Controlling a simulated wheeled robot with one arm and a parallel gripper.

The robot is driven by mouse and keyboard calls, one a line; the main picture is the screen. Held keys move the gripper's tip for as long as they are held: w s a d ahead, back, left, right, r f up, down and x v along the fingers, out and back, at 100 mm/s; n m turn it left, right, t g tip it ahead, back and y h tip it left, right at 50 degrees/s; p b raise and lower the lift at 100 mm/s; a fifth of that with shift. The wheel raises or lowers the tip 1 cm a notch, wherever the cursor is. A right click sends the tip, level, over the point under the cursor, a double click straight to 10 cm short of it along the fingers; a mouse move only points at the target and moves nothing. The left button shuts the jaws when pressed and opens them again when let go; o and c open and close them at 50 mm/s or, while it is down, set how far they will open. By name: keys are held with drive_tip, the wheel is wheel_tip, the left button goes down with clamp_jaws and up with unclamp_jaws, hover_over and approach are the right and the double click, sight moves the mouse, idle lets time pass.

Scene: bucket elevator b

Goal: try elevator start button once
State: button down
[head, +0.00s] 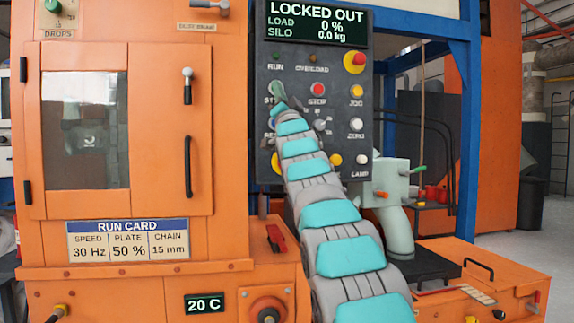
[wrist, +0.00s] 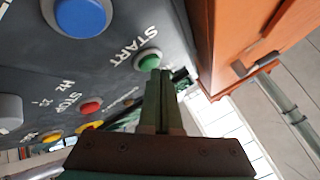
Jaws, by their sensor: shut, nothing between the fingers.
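The dark control panel (head: 338,87) stands in the middle of the head view, with a display (head: 316,22) above reading LOCKED OUT, load 0 %, silo 0.0 kg. The green START button (wrist: 148,60) shows clearly in the wrist view, with its label beside it. In the head view my gripper largely covers it. My gripper (wrist: 160,74) is shut and empty, its fingertips just at the lower edge of the green button in the wrist view; I cannot tell whether they touch it. In the head view my gripper (head: 280,97) is at the panel's left side.
The red STOP button (head: 317,89) is right of START. A blue button (wrist: 84,14) is near it in the wrist view. A red-and-yellow knob (head: 354,62) is at the panel's upper right. The orange cabinet (head: 170,60) stands close on the left.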

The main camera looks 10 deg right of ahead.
drive_tip(key=s+b, duration=0.2)
drive_tip(key=s, duration=0.4)
idle(0.3)
idle(0.5)
